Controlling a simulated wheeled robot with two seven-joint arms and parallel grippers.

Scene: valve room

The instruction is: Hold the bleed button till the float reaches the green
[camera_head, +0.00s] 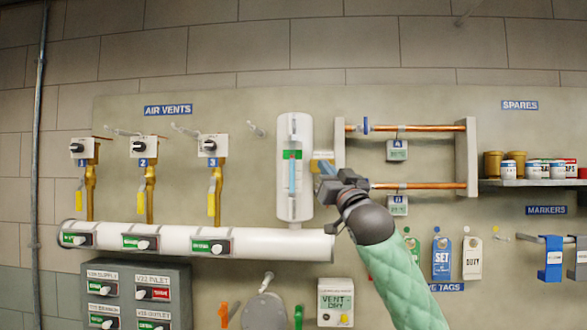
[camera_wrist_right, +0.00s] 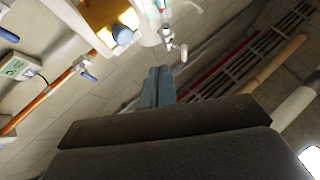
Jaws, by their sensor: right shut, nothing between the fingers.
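The white float gauge (camera_head: 306,168) stands upright on the wall panel, with a narrow sight tube in its front. A green band (camera_head: 285,154) crosses the tube. A blue column (camera_head: 292,178) shows in the tube, its top at about the band's lower edge; the float itself is too small to tell. My right gripper (camera_head: 326,169) is shut and empty just right of the gauge, over a partly hidden yellow plate. In the right wrist view, the shut fingers (camera_wrist_right: 160,72) point past a blue button (camera_wrist_right: 122,36), which lies up and left of the tips, apart in the picture.
A white horizontal pipe (camera_head: 270,244) runs below the gauge. Copper pipes (camera_head: 430,186) with tags lie right of my gripper. Several air vent valves (camera_head: 145,148) are at the left. A shelf (camera_head: 530,183) of spares is at the right.

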